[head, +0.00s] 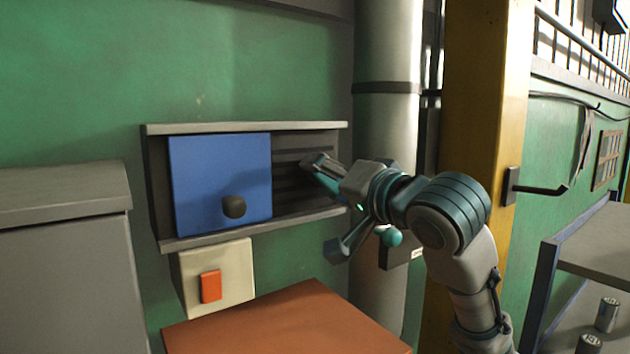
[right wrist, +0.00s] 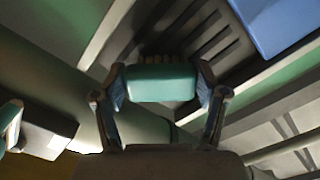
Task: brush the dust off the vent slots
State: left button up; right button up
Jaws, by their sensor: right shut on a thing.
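The dark vent slots (head: 290,155) show in the right part of a grey frame on the green wall. A blue panel (head: 205,180) with a dark knob (head: 233,207) covers the left part. The slots also show in the right wrist view (right wrist: 208,38). My right gripper (right wrist: 160,92) is shut on a teal brush (right wrist: 160,83), its short brown bristles pointing toward the slots. In the head view my right gripper (head: 328,205) is in front of the slots' right end. I cannot tell whether the bristles touch, and no dust is clearly visible. My left gripper is not in view.
A cream box (head: 235,270) with an orange switch (head: 211,287) sits below the frame, above a red-brown top (head: 290,325). A grey cabinet (head: 65,270) stands left. A pipe (head: 388,50) and yellow column (head: 485,80) stand right, with a shelf (head: 600,240) holding cans beyond.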

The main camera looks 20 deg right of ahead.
jog(key=shift+w+d+f, duration=0.25)
jog(key=shift+w+d, duration=0.05)
jog(key=shift+d, duration=0.4)
jog(key=shift+s+d+b, duration=0.1)
jog(key=shift+s+b, duration=0.35)
jog(key=shift+s, duration=0.15)
jog(key=b+v, duration=0.1)
jog(key=v, duration=0.2)
jog(key=shift+s, duration=0.4)
jog(key=shift+s+d+b, duration=0.25)
jog(key=shift+s+b, duration=0.1)
jog(key=shift+s, duration=0.15)
jog(key=shift+d, duration=0.1)
jog(key=shift+w, duration=0.1)
